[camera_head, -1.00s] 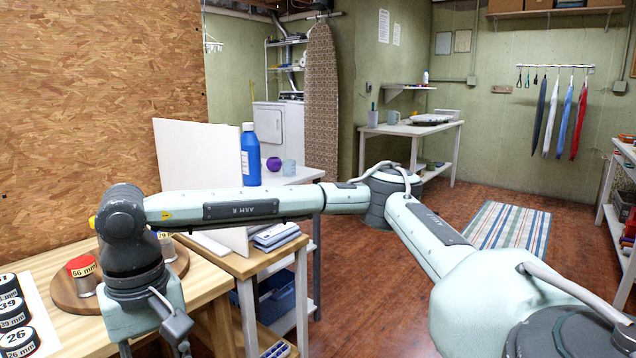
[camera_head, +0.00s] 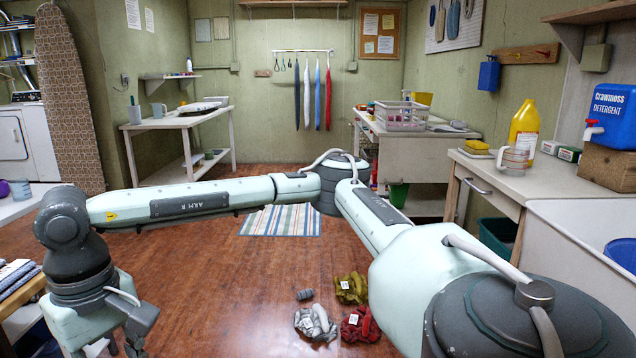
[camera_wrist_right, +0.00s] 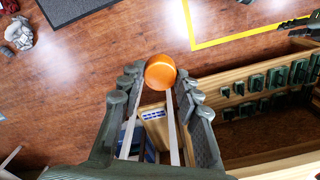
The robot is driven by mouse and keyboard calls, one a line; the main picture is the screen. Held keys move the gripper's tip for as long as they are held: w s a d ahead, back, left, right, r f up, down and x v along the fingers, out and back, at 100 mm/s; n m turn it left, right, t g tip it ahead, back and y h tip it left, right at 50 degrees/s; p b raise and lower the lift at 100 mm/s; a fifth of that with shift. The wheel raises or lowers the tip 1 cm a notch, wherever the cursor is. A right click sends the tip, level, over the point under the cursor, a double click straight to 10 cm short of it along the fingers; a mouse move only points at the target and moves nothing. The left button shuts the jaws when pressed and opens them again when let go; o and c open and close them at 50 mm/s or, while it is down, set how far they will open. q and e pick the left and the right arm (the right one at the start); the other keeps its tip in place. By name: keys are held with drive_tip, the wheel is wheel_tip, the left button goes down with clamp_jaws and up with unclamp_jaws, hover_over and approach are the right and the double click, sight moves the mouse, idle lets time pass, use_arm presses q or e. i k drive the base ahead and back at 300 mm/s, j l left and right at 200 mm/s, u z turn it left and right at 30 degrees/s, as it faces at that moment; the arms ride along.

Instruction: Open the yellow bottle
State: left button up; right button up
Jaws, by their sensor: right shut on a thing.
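The yellow bottle (camera_head: 524,128) stands upright on the white counter (camera_head: 510,182) at the right of the head view. Its top is too small to make out clearly. My right gripper (camera_wrist_right: 160,80) is shut on a small round orange thing (camera_wrist_right: 160,72), which looks like a cap or ball, between its fingertips. In the head view my right arm reaches across to the left, and its hand is cut off at the lower left, well away from the bottle. My left gripper is not seen in the head view.
A yellow sponge (camera_head: 476,147), a clear measuring jug (camera_head: 513,160) and a blue detergent container (camera_head: 612,118) are near the bottle. An open wooden box (camera_wrist_right: 270,125) lies below my right gripper. The middle floor is mostly clear.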

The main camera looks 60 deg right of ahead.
sight(525, 126)
drive_tip(key=i+l+z, duration=0.1)
drive_tip(key=z, duration=2.85)
drive_tip(key=i+j+z, duration=0.1)
drive_tip(key=i+j, duration=0.65)
